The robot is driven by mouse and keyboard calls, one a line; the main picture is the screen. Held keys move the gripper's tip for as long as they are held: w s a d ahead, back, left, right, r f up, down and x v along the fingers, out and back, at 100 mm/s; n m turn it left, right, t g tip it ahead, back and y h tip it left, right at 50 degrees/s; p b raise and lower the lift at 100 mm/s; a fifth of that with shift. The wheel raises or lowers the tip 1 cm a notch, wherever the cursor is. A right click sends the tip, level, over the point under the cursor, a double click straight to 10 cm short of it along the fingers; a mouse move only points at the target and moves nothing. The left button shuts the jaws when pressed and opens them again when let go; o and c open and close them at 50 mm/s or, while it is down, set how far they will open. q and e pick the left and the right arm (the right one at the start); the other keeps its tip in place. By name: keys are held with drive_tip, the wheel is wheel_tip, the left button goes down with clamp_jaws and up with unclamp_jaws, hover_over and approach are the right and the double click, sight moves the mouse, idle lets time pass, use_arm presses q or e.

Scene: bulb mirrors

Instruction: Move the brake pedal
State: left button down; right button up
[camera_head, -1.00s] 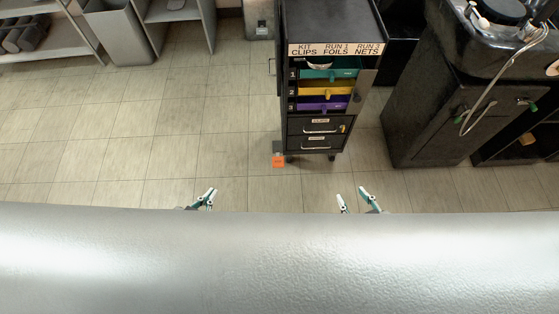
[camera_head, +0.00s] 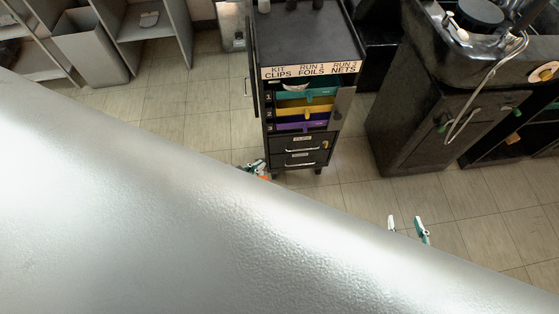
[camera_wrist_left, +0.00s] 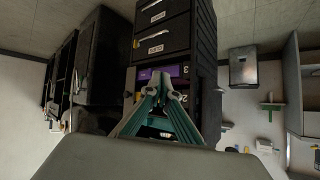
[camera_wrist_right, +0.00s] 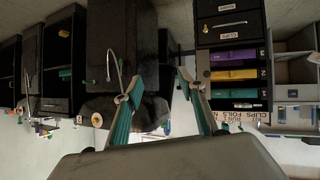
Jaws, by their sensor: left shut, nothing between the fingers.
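The orange brake pedal (camera_head: 265,177) shows only as a small patch at the lower left foot of the black cart (camera_head: 300,145) in the head view. My left gripper (camera_head: 258,167) is right by it and partly covers it; I cannot tell whether they touch. In the left wrist view the left gripper (camera_wrist_left: 160,80) is shut with nothing between its tips, in front of the cart, and the pedal is not visible there. My right gripper (camera_head: 406,222) is open and empty over the floor, right of the cart. It also shows in the right wrist view (camera_wrist_right: 155,85).
The cart has teal, yellow and purple drawers above two black ones. A dark sink cabinet (camera_head: 405,125) stands to its right. Grey shelves (camera_head: 160,40) and a bin (camera_head: 95,50) stand at the back left. A large grey surface hides the lower left.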

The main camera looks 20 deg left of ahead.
use_arm(q)
drive_tip(key=w+a+f+n+g+b, duration=0.1)
drive_tip(key=f+b, duration=0.7)
drive_tip(key=f, duration=0.8)
drive_tip(key=w+a+f+n+g+y+b, duration=0.1)
drive_tip(key=w+a+f+b, duration=0.3)
drive_tip(key=f+b, duration=0.5)
wheel_tip(320, 180, down, 9)
drive_tip(key=shift+a+r+g, duration=0.2)
drive_tip(key=shift+a+g, duration=0.4)
drive_tip(key=shift+a, duration=0.5)
use_arm(e)
wheel_tip(320, 180, down, 12)
drive_tip(key=s+a+y, duration=0.1)
drive_tip(key=s+a, duration=0.1)
drive_tip(key=shift+a+f+g, duration=0.25)
drive_tip(key=shift+a+g, duration=0.05)
drive_tip(key=shift+a, duration=0.1)
use_arm(q)
drive_tip(key=shift+w, duration=0.1)
drive_tip(key=shift+b, duration=0.3)
